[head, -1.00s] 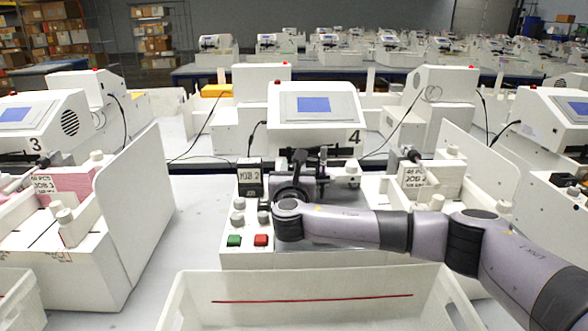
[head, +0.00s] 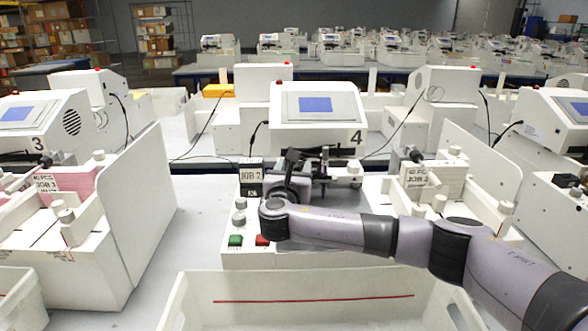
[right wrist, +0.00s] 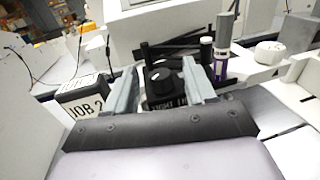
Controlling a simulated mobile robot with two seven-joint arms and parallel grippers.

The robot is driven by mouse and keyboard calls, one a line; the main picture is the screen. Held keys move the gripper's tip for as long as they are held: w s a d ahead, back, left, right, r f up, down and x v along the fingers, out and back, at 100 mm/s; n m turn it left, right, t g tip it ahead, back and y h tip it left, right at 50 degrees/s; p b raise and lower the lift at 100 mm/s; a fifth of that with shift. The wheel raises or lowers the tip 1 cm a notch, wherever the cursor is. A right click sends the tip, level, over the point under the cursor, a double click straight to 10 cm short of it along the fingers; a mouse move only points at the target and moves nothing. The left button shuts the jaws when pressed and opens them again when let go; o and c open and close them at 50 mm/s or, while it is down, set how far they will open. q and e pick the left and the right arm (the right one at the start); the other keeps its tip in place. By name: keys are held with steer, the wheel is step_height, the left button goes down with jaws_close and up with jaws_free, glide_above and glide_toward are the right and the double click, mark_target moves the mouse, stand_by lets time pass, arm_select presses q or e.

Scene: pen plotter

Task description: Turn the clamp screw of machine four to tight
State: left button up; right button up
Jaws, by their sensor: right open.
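Machine four (head: 318,138) stands in the middle of the head view, with a blue screen and the number 4. Its clamp screw, a black knob (right wrist: 162,74) with a white mark, shows in the right wrist view above a partly hidden label reading "TIGHT". My right gripper (right wrist: 160,82) is open, its two grey fingers on either side of the knob; I cannot tell whether they touch it. In the head view the right gripper (head: 293,166) is over the machine's front, and my arm and hand hide the knob there. My left gripper is out of view.
A purple-banded pen holder (right wrist: 223,48) stands close right of the fingers. A JOB 2 block (head: 250,178) stands close left. Green (head: 236,240) and red buttons lie below my wrist. A white bin (head: 320,282) is in front; paper stacks (head: 432,182) stand to the right.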

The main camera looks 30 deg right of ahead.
steer(key=shift+b+v, duration=0.4)
steer(key=shift+v, duration=3.1)
